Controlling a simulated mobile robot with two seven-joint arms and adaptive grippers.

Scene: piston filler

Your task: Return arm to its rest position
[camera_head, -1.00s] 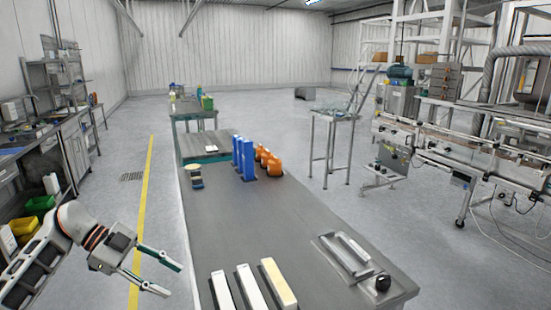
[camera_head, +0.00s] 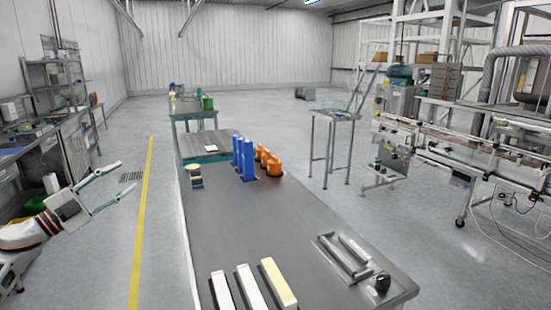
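My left gripper (camera_head: 113,185) is at the left of the head view, out over the floor and clear of the table. Its two long fingers point right and are spread apart with nothing between them. My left arm (camera_head: 25,234) comes in from the lower left edge. My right arm and gripper do not show.
A long grey table (camera_head: 240,225) runs through the middle. It bears blue cylinders (camera_head: 243,158), orange bottles (camera_head: 268,160), several long pale blocks (camera_head: 252,288) and a metal bracket (camera_head: 345,257). A machine line (camera_head: 450,150) stands right. A workbench (camera_head: 40,150) stands left.

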